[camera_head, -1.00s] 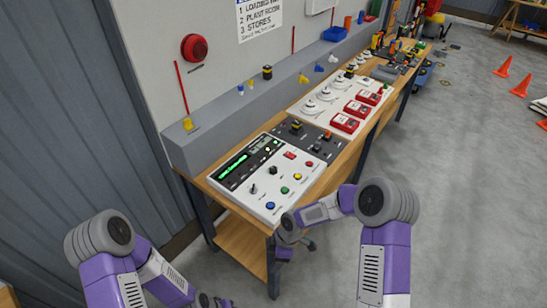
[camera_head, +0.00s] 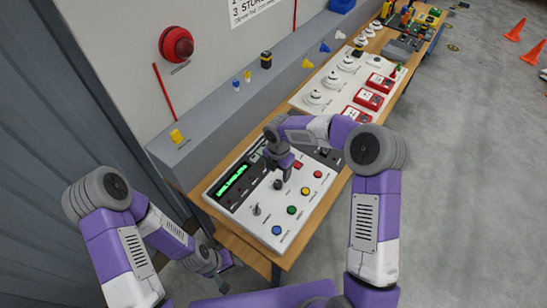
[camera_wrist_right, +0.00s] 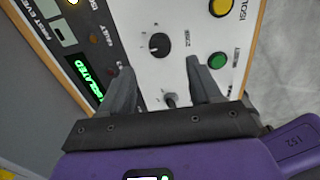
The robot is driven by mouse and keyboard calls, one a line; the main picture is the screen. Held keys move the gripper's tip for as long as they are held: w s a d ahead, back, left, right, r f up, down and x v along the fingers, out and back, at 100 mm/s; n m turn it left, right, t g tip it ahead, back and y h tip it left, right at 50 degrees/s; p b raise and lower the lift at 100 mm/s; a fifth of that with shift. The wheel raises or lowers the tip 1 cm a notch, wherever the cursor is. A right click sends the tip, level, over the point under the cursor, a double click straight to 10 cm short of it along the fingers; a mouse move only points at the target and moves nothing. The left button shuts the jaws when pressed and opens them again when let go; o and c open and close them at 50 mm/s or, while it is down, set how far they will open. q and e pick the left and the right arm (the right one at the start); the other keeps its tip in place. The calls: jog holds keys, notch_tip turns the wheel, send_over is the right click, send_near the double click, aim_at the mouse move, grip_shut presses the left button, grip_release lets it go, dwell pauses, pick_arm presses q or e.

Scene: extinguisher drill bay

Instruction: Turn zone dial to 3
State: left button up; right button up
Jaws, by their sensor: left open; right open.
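The zone dial (camera_head: 278,184) is a small black knob on the white control panel (camera_head: 243,216). In the right wrist view the dial (camera_wrist_right: 159,44) has small marks around it; its setting is too small to read surely. My right gripper (camera_head: 284,174) is above the panel, close to the dial. In the right wrist view the gripper (camera_wrist_right: 158,68) is open, its fingers apart and the dial showing beyond and between the tips, not gripped. My left gripper (camera_head: 224,266) is open and empty, low beside the bench's near end.
A lever switch (camera_head: 256,210) stands near the dial, also seen in the right wrist view (camera_wrist_right: 170,100). Blue (camera_head: 277,230), green (camera_head: 291,210) and yellow (camera_head: 305,191) buttons lie to the right. A green-lit display (camera_head: 232,180) is at left. A grey ledge (camera_head: 215,113) runs behind.

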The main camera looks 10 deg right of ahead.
aim_at(278, 183)
jog(key=shift+w+f, duration=0.3)
jog(key=shift+w, duration=0.45)
jog(key=shift+s+f, duration=0.1)
jog(key=shift+f, duration=0.25)
jog(key=shift+s+d+f, duration=0.1)
jog(key=shift+s+f, duration=0.9)
jog(key=shift+f, duration=0.05)
jog(key=f, duration=0.1)
jog(key=w+f, duration=0.1)
jog(key=f, duration=0.1)
jog(key=shift+f, duration=0.35)
jog(key=shift+s, duration=0.25)
jog(key=shift+w, duration=0.15)
jog(key=shift+c, duration=1.1)
jog(key=c, duration=0.8)
pick_arm(q)
jog(key=shift+r, duration=0.2)
